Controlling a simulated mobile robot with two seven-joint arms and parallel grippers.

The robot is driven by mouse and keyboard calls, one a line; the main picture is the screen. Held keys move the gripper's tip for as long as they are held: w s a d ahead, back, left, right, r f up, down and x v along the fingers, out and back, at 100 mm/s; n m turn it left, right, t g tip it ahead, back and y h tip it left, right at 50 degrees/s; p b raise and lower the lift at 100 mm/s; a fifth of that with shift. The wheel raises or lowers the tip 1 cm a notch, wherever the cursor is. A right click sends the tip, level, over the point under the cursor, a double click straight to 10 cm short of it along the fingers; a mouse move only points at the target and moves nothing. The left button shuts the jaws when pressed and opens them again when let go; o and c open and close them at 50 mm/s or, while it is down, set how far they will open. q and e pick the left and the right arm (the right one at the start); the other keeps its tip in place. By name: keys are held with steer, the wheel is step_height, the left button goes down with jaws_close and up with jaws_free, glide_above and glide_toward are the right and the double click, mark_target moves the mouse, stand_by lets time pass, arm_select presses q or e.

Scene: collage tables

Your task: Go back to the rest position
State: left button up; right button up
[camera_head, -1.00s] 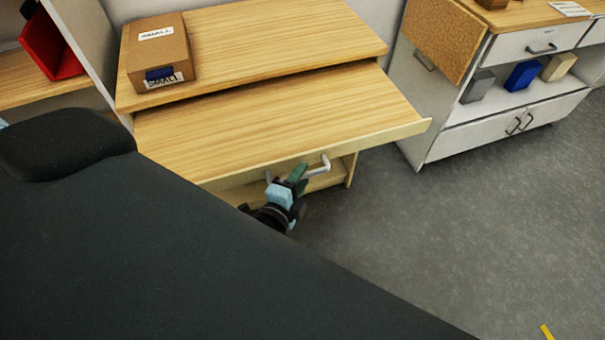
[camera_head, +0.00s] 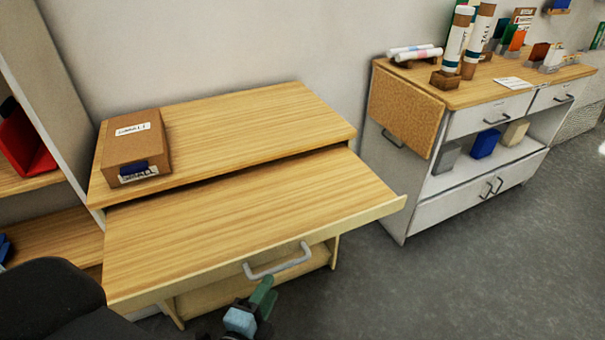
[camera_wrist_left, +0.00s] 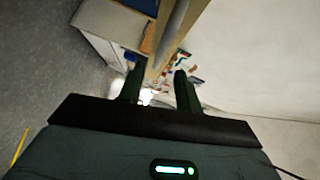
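My left gripper (camera_head: 262,296) is at the bottom of the head view, in front of the desk's pulled-out board and just below its grey handle (camera_head: 278,264). In the left wrist view its two dark fingers (camera_wrist_left: 159,88) stand apart with nothing clearly held between them. The gripper looks free of the handle, though the exact gap is hard to tell. My right gripper is in neither view.
The wooden desk (camera_head: 240,125) has its board (camera_head: 250,205) pulled out. A cardboard box (camera_head: 135,150) sits on top at the left. A white cabinet (camera_head: 425,205) with tubes stands at the right. Grey floor (camera_head: 450,290) is clear in front.

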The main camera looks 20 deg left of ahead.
arm_select(q)
steer(key=shift+s, duration=0.1)
